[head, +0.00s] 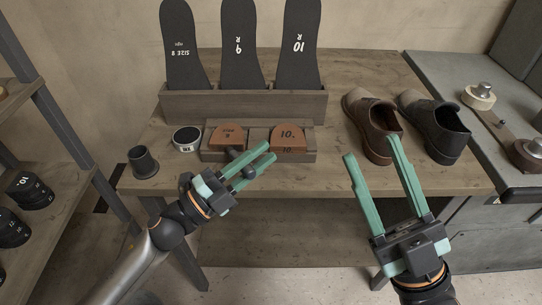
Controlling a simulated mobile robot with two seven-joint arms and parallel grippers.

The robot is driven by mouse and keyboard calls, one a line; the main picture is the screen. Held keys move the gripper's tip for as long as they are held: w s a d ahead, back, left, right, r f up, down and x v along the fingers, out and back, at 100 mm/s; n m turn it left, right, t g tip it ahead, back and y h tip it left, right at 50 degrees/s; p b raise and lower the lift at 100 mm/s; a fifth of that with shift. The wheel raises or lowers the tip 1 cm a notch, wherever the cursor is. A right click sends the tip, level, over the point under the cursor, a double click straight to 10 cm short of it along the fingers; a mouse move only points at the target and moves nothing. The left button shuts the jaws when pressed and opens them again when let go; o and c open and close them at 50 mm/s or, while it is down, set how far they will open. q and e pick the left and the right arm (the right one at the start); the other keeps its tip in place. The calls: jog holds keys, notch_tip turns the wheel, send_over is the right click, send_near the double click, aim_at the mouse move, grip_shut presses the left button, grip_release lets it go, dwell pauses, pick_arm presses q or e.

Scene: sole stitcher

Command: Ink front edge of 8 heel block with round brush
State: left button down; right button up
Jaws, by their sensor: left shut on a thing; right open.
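The size 8 heel block (226,133), brown and rounded, sits in the left slot of a low wooden holder (258,132). A matching size 10 block (288,136) sits in the right slot. My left gripper (270,152) is shut on a dark tool with a rounded knob (249,173), apparently the round brush. Its far end lies at or just before the front of the size 8 block; I cannot tell whether they touch. The tool and gripper partly hide that front edge. My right gripper (371,148) is open and empty, in front of the brown shoe (372,124).
A round ink tin (186,138) and a dark cup (143,161) stand left of the holder. Behind it, a wooden rack (243,106) holds upright soles. A black shoe (434,129) stands at right. A shelf (30,85) is at far left.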

aim_at(232, 158)
pick_arm(q)
jog(key=shift+w+a, duration=0.2)
jog(key=shift+a, duration=2.35)
jog(key=s+p, duration=0.1)
jog(key=s, duration=0.5)
jog(key=shift+s, duration=0.1)
jog(key=s+p, duration=0.1)
jog(key=s, duration=0.2)
jog(key=shift+a, duration=0.1)
